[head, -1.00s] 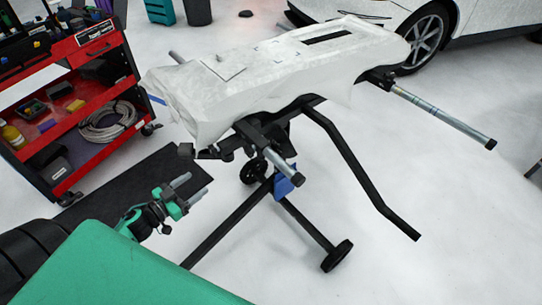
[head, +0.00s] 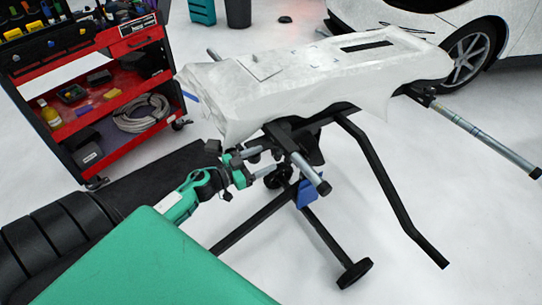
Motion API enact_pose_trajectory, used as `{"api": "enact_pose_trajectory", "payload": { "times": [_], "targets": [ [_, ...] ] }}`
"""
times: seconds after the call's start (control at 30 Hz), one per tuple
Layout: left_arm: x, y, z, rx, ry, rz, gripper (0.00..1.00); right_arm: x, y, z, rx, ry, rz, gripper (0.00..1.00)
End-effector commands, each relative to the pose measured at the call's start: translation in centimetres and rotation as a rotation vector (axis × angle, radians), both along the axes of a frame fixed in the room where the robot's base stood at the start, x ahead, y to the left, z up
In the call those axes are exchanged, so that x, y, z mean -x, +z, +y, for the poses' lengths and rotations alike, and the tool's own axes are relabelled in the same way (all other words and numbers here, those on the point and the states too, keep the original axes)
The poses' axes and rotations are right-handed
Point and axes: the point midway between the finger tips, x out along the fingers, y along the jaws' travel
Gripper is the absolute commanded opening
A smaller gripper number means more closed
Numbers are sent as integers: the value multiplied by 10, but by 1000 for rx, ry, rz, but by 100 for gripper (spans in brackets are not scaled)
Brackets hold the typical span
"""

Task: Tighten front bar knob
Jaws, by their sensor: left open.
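The front bar (head: 308,172) is a grey metal tube with a dark end cap, sticking out toward me from under the white-wrapped panel (head: 320,75). Dark clamp parts (head: 285,138) hold it beneath the panel. A small black knob-like part (head: 213,146) shows left of the bar, just above my gripper. My left gripper (head: 264,161), green and black with grey fingers, is open beside the clamp, left of the front bar. I cannot tell whether a knob lies between its fingers, as dark parts overlap there. My right gripper is not in view.
The panel rests on a black wheeled stand (head: 390,190) with a blue part (head: 309,191). A second metal bar (head: 485,137) sticks out at right. A red tool cart (head: 125,95) stands at left and a white car (head: 510,50) behind.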

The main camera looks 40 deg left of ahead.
Motion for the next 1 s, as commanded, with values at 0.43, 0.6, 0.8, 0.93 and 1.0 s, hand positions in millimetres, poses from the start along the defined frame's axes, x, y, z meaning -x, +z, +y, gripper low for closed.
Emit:
{"api": "enact_pose_trajectory", "payload": {
  "times": [0.43, 0.6, 0.8, 0.93, 1.0],
  "targets": [
    [-33, 0, -15, 0, 0, 0, 65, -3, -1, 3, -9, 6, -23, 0],
    [-34, 0, -16, 0, 0, 0, 65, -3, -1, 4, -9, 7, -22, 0],
    [-34, 0, -15, 0, 0, 0, 40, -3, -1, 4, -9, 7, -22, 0],
    [-34, 0, -15, 0, 0, 0, 21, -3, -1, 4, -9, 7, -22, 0],
    [-34, 0, -15, -1, 0, 0, 21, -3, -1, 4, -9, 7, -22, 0]
  ]
}}
